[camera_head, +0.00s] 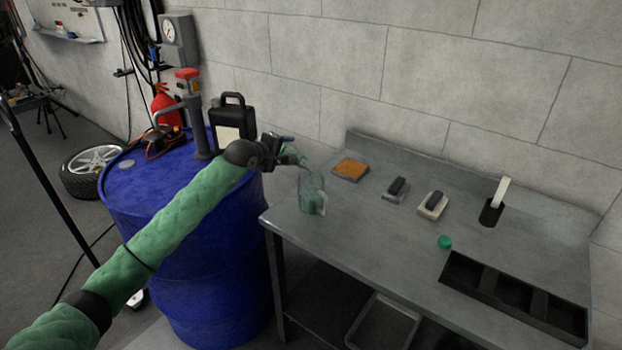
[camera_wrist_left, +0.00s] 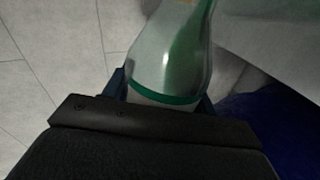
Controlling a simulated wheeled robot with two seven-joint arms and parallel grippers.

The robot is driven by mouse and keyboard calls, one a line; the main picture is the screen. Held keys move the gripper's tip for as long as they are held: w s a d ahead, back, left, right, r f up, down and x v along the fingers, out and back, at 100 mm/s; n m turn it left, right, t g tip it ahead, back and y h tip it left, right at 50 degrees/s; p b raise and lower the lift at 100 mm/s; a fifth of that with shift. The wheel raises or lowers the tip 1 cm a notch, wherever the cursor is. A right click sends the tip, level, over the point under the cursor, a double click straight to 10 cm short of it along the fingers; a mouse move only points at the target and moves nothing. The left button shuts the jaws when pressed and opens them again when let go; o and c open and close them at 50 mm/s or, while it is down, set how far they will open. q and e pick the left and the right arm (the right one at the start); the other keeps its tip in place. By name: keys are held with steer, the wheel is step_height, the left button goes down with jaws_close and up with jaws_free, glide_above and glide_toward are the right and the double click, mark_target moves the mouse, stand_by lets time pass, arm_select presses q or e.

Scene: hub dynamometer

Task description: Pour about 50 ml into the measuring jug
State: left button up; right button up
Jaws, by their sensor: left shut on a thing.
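My left gripper (camera_head: 275,150) is shut on a clear bottle with a green band (camera_wrist_left: 170,60), which fills the middle of the left wrist view. In the head view the bottle (camera_head: 293,155) is small and partly hidden by the gripper; it looks tilted, its far end toward the measuring jug. The clear measuring jug (camera_head: 311,194) stands upright at the left end of the grey bench, just below and right of the bottle. I cannot make out a stream or the level in the jug. My right gripper is not in view.
A blue drum (camera_head: 185,230) with a pump and a black canister (camera_head: 232,125) stands left of the grey bench (camera_head: 370,225). On the bench are an orange pad (camera_head: 350,169), two small blocks, a green cap (camera_head: 444,242), a black holder and a black compartment tray (camera_head: 512,297).

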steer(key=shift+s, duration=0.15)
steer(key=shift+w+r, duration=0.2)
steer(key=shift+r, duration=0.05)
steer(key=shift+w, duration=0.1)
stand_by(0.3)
arm_select(q)
steer(key=shift+b, duration=0.3)
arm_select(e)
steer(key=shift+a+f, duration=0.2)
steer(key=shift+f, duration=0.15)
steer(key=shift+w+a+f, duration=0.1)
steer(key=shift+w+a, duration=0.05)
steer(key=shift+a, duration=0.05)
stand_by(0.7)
arm_select(q)
steer(key=shift+b, duration=0.35)
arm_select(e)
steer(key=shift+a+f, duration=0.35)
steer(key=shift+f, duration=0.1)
arm_select(q)
steer(key=shift+r, duration=0.1)
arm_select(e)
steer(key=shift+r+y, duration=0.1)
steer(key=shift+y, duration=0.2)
